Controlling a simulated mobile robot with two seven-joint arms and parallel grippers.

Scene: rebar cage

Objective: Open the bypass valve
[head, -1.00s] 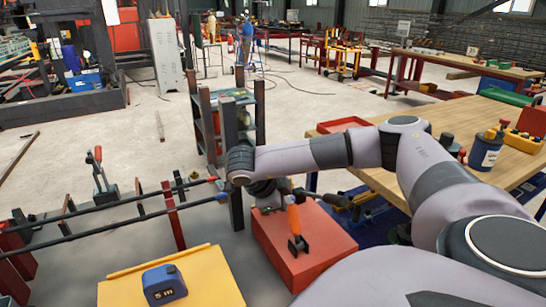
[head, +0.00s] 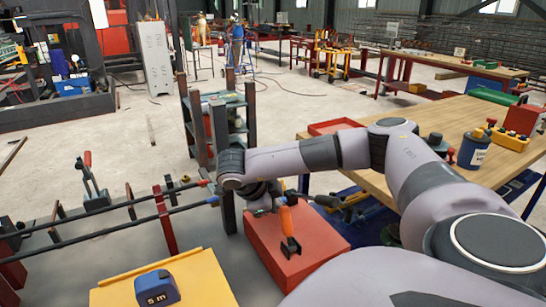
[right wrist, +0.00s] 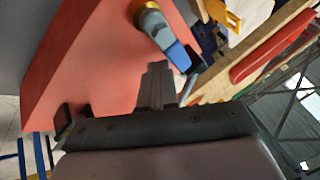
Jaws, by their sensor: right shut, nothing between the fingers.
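A red box (head: 297,262) stands on the floor in the middle of the head view. An orange-handled lever (head: 286,220) stands upright on it, on a black base. In the right wrist view, a brass fitting with a blue lever (right wrist: 176,55) sits against the red surface (right wrist: 95,75); I take it to be the valve, though I cannot make it out clearly in the head view. My right gripper (right wrist: 158,84) is shut and empty, just short of the blue lever with a small gap. In the head view my right wrist partly hides that area. My left gripper is not in view.
Dark bars on red posts (head: 166,222) run left of the box. A yellow board with a blue tape measure (head: 157,288) lies in front. A wooden workbench (head: 400,178) with a blue can (head: 474,150) is at right. A grey rack (head: 217,120) stands behind my wrist.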

